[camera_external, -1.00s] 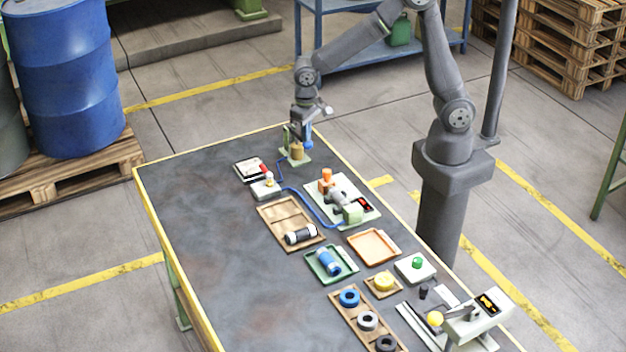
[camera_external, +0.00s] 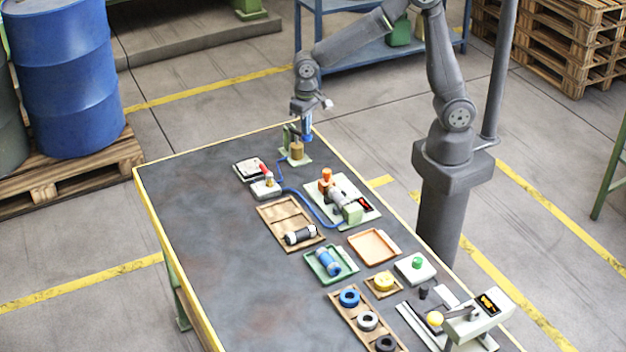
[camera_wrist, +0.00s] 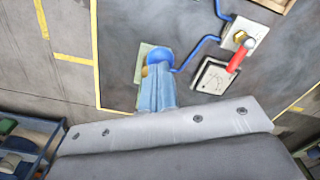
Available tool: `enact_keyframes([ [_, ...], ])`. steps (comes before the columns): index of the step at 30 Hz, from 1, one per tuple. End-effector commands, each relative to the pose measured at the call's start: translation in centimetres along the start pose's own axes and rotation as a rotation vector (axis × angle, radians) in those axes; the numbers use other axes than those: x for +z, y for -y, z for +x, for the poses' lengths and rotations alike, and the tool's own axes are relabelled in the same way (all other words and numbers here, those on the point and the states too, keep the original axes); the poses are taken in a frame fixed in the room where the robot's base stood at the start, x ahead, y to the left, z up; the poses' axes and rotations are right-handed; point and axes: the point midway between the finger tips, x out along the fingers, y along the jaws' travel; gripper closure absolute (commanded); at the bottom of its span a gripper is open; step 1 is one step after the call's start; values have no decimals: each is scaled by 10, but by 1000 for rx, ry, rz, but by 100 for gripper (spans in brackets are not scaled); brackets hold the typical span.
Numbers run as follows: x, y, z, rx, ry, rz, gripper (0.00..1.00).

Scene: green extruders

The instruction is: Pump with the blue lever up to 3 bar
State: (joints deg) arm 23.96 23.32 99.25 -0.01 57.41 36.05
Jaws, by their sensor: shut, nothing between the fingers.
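The pump (camera_external: 297,150), with a tan cylinder on a pale green base, stands at the far end of the table. My gripper (camera_external: 306,136) is above and beside it, pointing down, shut with nothing between its fingers. Blue shows at the fingertips; I cannot separate lever from fingers there. In the wrist view the blue lever (camera_wrist: 159,56) shows at the tips of my gripper (camera_wrist: 157,78), which partly hides the pump; contact is unclear. The dial gauge (camera_wrist: 213,76) lies beside the pump, also seen in the external view (camera_external: 246,170). Its reading is too small to tell.
A red-handled valve (camera_external: 265,170) sits by the gauge, with a blue hose (camera_external: 300,193) running to a green extruder-like fixture (camera_external: 353,213). Trays, rings and a press fill the near right side. The table's left half is clear.

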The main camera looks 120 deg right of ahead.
Motion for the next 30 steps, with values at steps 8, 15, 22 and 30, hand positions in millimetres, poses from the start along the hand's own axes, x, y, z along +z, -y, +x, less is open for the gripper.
enact_keyframes([
  [8, 0, 0, 0, 0, 1, 0, 100],
  [15, 1, 0, 10, 2, 3, 0, 100],
  [22, 0, 0, 36, 2, 3, 0, 100],
  [30, 0, 0, 53, 0, 0, 0, 100],
])
